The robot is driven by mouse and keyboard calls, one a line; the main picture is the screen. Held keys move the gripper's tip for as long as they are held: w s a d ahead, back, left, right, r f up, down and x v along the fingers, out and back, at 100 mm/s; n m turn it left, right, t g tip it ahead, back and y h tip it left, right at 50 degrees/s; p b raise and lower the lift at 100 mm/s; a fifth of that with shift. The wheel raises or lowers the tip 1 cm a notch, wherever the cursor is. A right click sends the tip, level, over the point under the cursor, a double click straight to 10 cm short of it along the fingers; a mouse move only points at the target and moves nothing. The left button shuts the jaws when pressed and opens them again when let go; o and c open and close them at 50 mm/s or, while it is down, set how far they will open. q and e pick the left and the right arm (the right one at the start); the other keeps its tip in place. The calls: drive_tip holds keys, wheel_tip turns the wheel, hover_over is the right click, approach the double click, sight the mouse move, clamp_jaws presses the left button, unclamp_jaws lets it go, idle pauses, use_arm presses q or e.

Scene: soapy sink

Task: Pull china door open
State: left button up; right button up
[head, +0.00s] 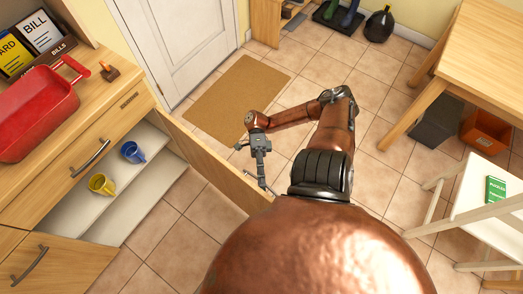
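The china door (205,158) is a light wood cabinet door. It stands swung out from the cabinet into the room, with the shelf behind it exposed. A blue mug (132,152) and a yellow mug (101,184) are on the white shelf (118,176). A thin dark handle (249,174) shows near the door's free end. My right gripper (262,183) points down at that end, by the handle. Its fingers are too small to tell whether they are apart or closed on the handle. My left gripper is out of view.
A red roasting pan (35,112) sits on the wooden counter (105,92). A second cabinet door (55,268) is at lower left. A brown mat (236,100) lies before the white door (185,35). A wooden table (485,50) and white chair (485,205) stand right.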

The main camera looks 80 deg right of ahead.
drive_tip(key=shift+d, duration=0.1)
drive_tip(key=v, duration=1.2)
idle(0.7)
